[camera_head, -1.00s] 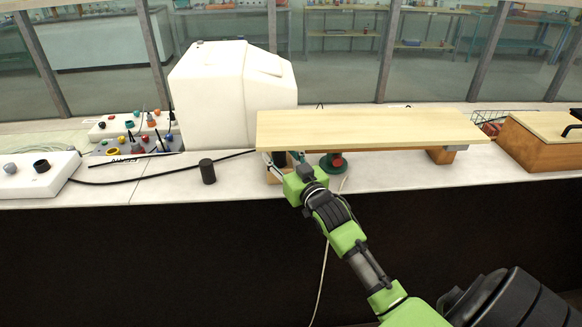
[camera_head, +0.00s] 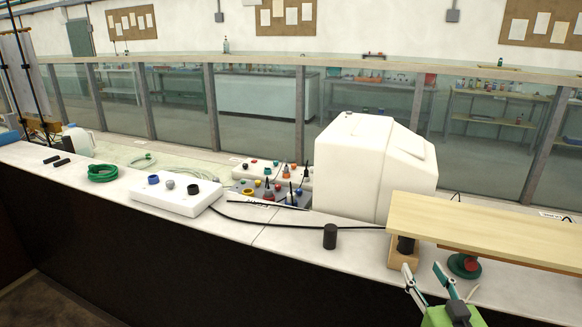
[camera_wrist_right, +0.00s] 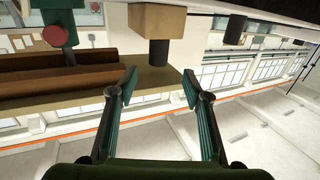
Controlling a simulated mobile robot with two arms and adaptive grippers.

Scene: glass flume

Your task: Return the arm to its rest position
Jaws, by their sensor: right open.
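My right gripper (camera_head: 428,284) shows at the lower right of the head view, in front of the bench edge. Its two fingers are apart with nothing between them. In the right wrist view the open fingers (camera_wrist_right: 158,86) frame empty space. A wooden block with a black cylinder (camera_head: 404,246) under the plank is just beyond the fingertips; the cylinder also shows in the right wrist view (camera_wrist_right: 158,52), apart from the fingers. My left gripper is in neither view.
A pale wooden plank (camera_head: 490,225) spans supports at the right, with a green and red fitting (camera_head: 464,264) beneath. A white housing (camera_head: 365,170) stands behind. A small black cylinder (camera_head: 330,236), a white control box (camera_head: 175,195) and a coiled green hose (camera_head: 102,172) are on the bench (camera_head: 285,238).

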